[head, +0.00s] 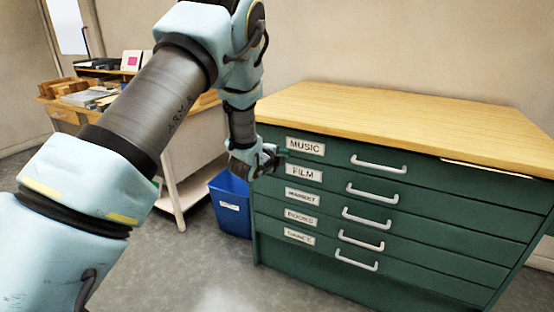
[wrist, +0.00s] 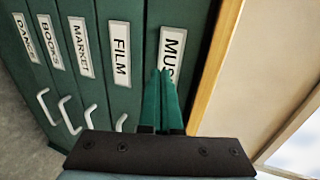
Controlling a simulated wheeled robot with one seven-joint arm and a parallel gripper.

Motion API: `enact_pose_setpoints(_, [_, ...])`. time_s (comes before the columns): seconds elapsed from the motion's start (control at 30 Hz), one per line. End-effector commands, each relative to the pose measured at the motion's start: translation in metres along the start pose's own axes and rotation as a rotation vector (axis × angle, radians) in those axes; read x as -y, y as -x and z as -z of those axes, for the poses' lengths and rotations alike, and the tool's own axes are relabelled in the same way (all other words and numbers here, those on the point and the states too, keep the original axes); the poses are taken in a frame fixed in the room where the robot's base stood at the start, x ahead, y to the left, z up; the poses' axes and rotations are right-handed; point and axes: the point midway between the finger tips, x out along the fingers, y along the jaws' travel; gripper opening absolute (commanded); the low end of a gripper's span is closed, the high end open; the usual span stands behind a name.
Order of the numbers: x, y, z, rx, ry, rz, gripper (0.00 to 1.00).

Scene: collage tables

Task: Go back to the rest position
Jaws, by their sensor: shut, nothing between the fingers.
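My gripper (head: 272,162) is in front of the upper left part of a green drawer cabinet (head: 300,258), close to the MUSIC and FILM labels. In the wrist view its two green fingers (wrist: 166,75) are together with nothing between them, and they cover part of the MUSIC label (wrist: 172,48). I cannot tell whether the fingertips touch the cabinet front. The FILM label (wrist: 120,61) shows beside them. My arm crosses the left half of the head view, bent and reaching toward the cabinet.
The cabinet has a bare wooden top (head: 400,112) and several drawers with white handles (head: 378,164). A pale strip (head: 500,171) shows under the top's right edge. A blue bin (head: 229,205) stands left of the cabinet. A cart (head: 185,190) and a loaded table are behind my arm. Grey floor lies in front.

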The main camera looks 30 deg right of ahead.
Motion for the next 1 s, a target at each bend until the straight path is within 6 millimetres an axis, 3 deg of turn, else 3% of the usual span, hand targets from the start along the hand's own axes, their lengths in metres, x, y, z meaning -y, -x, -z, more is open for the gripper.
enact_pose_setpoints(0.23, [-0.001, 0.036, 0.0, 0.001, 0.0, 0.001, 0.0])
enact_pose_setpoints(0.57, [0.001, 0.048, -0.004, 0.008, 0.01, -0.005, 0.0])
enact_pose_setpoints(0.67, [0.005, 0.059, -0.026, 0.056, 0.08, -0.036, 0.0])
enact_pose_setpoints(0.77, [0.008, 0.088, -0.069, 0.164, 0.243, -0.106, 0.0])
enact_pose_setpoints(0.9, [0.004, 0.161, -0.137, 0.387, 0.596, -0.225, 0.0])
enact_pose_setpoints(1.0, [-0.004, 0.226, -0.171, 0.562, 0.872, -0.29, 0.0])
